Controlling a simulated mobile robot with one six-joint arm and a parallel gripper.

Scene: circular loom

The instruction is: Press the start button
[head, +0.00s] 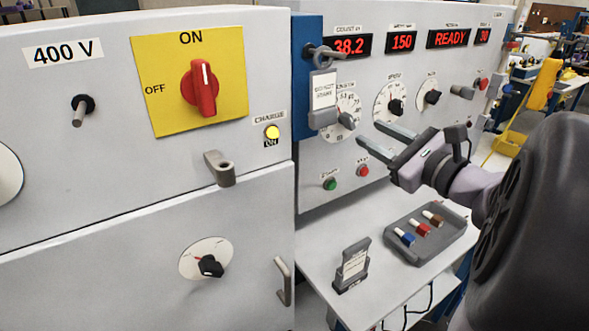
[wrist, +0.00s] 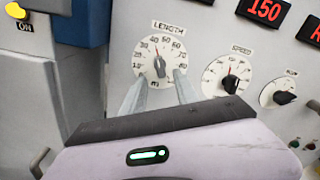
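The green button (head: 330,184) is low on the grey loom panel in the head view, under a small label too blurred to read with certainty. A red button (head: 363,171) is just right of it. My gripper (head: 369,134) is open and empty, its two fingers apart and pointing at the panel above and to the right of the green button. In the wrist view my gripper (wrist: 160,76) is in front of the LENGTH dial (wrist: 158,55); I cannot tell whether it touches. Small green and red spots show at the wrist view's lower right; I cannot tell whether they are these buttons.
A grey shelf (head: 322,230) below the panel bears a tray (head: 400,255) of several coloured pieces and a small sign stand (head: 352,268). A padlock with a tag (head: 323,95) hangs left of the dials. A red rotary switch (head: 200,88) is turned to ON. The display reads READY (head: 450,38).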

